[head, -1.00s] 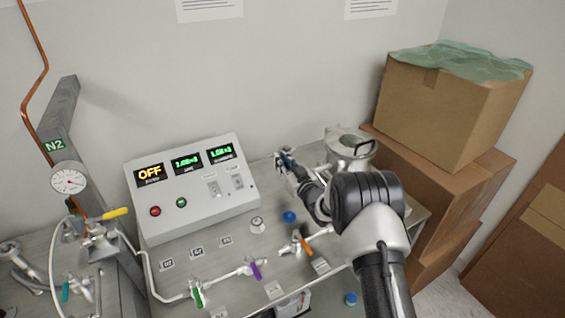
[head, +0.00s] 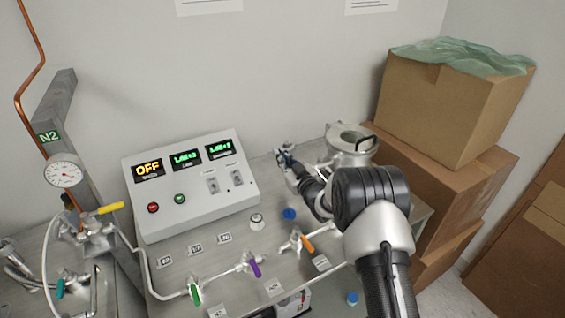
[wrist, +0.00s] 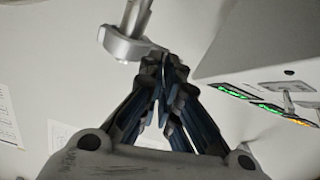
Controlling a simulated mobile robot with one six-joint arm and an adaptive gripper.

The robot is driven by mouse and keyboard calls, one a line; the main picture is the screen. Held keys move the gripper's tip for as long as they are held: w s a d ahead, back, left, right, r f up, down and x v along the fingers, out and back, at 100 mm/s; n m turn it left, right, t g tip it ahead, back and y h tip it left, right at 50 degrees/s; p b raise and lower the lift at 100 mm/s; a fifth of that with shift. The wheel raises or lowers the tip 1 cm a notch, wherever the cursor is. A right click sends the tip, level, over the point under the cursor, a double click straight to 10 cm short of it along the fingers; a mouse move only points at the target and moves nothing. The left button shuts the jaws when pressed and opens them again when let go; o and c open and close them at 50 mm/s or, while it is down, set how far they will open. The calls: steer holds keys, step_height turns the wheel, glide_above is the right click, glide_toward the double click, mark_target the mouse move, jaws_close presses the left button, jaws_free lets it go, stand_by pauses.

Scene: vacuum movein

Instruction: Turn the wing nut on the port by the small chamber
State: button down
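The small chamber's port shows in the wrist view as a metal tube with a ring clamp (wrist: 122,46), whose lug reaches to my fingertips. In the head view the port (head: 287,147) stands behind my gripper (head: 287,160), left of the metal chamber (head: 350,150). In the wrist view my gripper (wrist: 167,66) has its dark fingers drawn together at the end of the lug. The wing nut is between the tips and almost wholly hidden by them.
The control box (head: 190,188) with displays stands left of my gripper. Valves with green, purple and orange handles (head: 308,244) line the table front. Blue caps (head: 289,214) lie nearby. Cardboard boxes (head: 450,110) stand at right. The wall is close behind.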

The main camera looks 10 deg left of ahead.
steer(key=n+b, duration=0.2)
steer(key=n, duration=0.2)
steer(key=n+b, duration=0.2)
steer(key=n, duration=0.2)
steer(key=n+b, duration=0.2)
steer(key=n, duration=0.1)
steer(key=shift+s+a+f+n, duration=0.2)
steer(key=shift+a+f+n, duration=0.1)
steer(key=shift+n, duration=0.1)
steer(key=n, duration=0.4)
steer(key=shift+f+n, duration=0.15)
steer(key=shift+n, duration=0.15)
steer(key=shift+w+d+f+n, duration=0.1)
steer(key=shift+n, duration=2.55)
steer(key=shift+w+d+f+n, duration=0.1)
steer(key=shift+f+n, duration=0.05)
steer(key=shift+n, duration=2.55)
steer(key=shift+d+f+n, duration=0.1)
steer(key=shift+n, duration=2.55)
